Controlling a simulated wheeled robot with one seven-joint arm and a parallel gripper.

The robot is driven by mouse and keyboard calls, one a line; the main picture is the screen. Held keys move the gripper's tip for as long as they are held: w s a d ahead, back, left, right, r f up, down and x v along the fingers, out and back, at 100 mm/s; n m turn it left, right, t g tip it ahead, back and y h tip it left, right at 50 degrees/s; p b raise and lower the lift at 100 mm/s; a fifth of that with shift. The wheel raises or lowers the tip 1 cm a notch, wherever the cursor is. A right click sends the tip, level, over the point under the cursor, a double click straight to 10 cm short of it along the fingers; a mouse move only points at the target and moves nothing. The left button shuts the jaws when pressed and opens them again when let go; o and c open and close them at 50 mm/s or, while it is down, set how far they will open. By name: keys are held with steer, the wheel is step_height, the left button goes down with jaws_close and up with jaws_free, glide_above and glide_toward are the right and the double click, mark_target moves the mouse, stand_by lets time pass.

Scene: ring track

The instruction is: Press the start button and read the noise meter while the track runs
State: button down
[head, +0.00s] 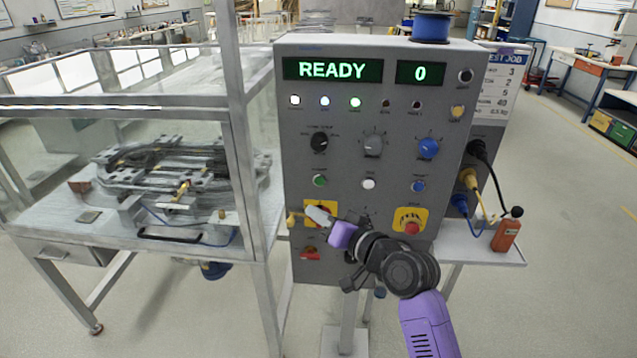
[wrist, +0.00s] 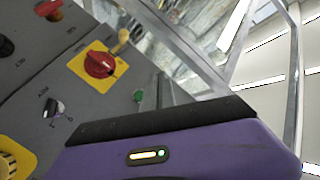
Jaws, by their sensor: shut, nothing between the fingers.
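The grey control panel (head: 338,150) shows READY on its left display (head: 332,69) and 0 on the small right display (head: 420,72). A green button (head: 320,180) sits at the left of the lower button row, its label too small to read; a green button (wrist: 138,96) also shows in the wrist view, just above my gripper's dark edge. An orange handheld device with a black ball top (head: 506,232), likely the noise meter, stands on the right side shelf; no reading is visible. My gripper (head: 318,215) is shut and empty, in front of the panel's lower left, below the green button.
A red rotary switch on a yellow plate (wrist: 100,63) is close to my gripper. A red stop button (head: 411,228) is at the lower right. The track (head: 170,165) sits in a clear-walled, metal-framed enclosure to the left. Cables hang at the panel's right side.

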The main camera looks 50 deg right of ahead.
mark_target(320, 181)
steer(key=shift+w+d+b, duration=0.45)
steer(key=shift+w+d, duration=0.4)
steer(key=shift+d, duration=0.3)
steer(key=shift+w+d+b, duration=0.4)
steer(key=shift+w+d, duration=0.5)
steer(key=shift+d, duration=0.2)
steer(key=shift+w+d+b, duration=0.45)
steer(key=shift+w+d, duration=0.4)
steer(key=shift+d, duration=0.3)
steer(key=shift+w+d, duration=0.25)
steer(key=shift+d, duration=0.05)
